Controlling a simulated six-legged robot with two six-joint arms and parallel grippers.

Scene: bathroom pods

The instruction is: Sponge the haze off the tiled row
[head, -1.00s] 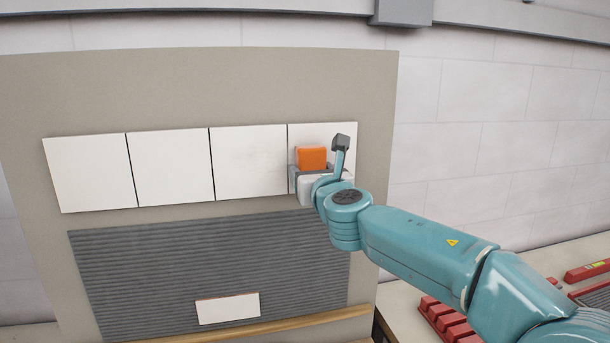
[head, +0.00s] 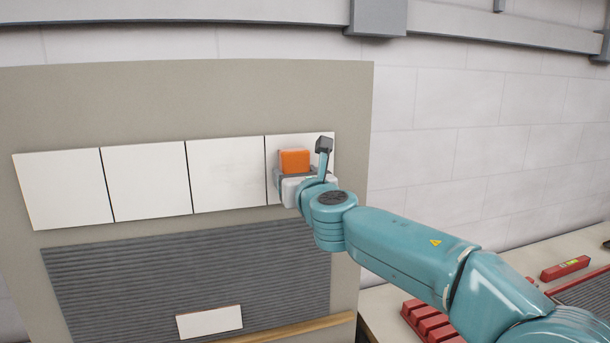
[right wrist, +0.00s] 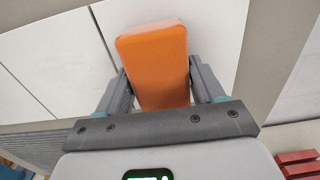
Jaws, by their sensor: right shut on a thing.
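A row of several white tiles (head: 146,182) runs across the upper part of a beige panel. I cannot make out clear haze on them. My right gripper (head: 293,172) is shut on an orange sponge (head: 295,160) in front of the rightmost tile (head: 328,158). In the right wrist view the sponge (right wrist: 155,62) sits between the two grey fingers, with white tile (right wrist: 222,30) behind it. I cannot tell whether the sponge touches the tile. My left gripper is not in view.
Below the row is a grey ridged area (head: 190,270) with one loose white tile (head: 209,322) low on it, above a wooden ledge (head: 260,328). At the right, a bench holds red blocks (head: 425,320) and a red level (head: 565,268).

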